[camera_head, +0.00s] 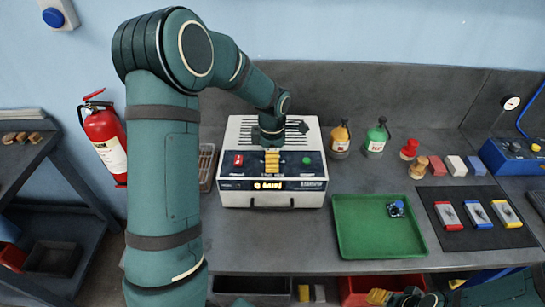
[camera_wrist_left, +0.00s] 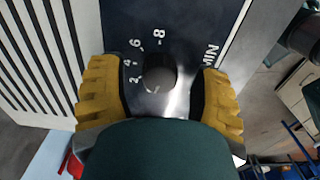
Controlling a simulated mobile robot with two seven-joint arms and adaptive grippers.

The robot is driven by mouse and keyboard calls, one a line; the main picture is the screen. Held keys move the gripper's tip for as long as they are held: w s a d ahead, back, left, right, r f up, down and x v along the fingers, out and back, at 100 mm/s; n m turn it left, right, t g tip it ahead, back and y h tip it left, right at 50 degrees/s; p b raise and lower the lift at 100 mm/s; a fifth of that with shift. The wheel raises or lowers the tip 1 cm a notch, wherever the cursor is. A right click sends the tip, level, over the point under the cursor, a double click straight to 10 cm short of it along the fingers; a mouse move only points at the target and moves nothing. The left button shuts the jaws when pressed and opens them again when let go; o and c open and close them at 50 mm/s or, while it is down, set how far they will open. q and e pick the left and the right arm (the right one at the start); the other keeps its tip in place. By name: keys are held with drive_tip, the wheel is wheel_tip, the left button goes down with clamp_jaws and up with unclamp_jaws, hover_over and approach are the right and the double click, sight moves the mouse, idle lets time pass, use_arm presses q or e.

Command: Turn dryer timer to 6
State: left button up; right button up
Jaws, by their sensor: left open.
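The dryer (camera_head: 240,133) is a white box with a slotted top and a dark front panel on the bench. Its timer knob (camera_wrist_left: 160,75) is dark and round in the left wrist view, ringed by the printed marks 2, 4, 6, 8 and MIN. Glare lies beside the knob, and I cannot tell where its pointer stands. My left gripper (camera_head: 271,161) is over the dryer's front panel and hides the knob in the head view. Its yellow fingers (camera_wrist_left: 160,100) are apart, one on each side of the knob, with gaps visible. My right gripper (camera_head: 390,297) is partly visible at the bottom edge.
The dryer front has a red switch (camera_head: 238,160), a green button (camera_head: 306,160) and a lit display (camera_head: 269,184). A green tray (camera_head: 350,235) stands to the right.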

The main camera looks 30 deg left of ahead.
use_arm(q)
clamp_jaws()
drive_tip(key=shift+m, duration=0.5)
drive_tip(key=m+b, duration=0.1)
drive_tip(key=m, duration=0.3)
drive_tip(key=shift+m, duration=0.4)
drive_tip(key=m, duration=0.6)
drive_tip(key=shift+b, duration=0.3)
drive_tip(key=m, duration=0.6)
drive_tip(key=shift+m, duration=0.3)
drive_tip(key=m, duration=0.5)
drive_tip(key=shift+m, duration=0.4)
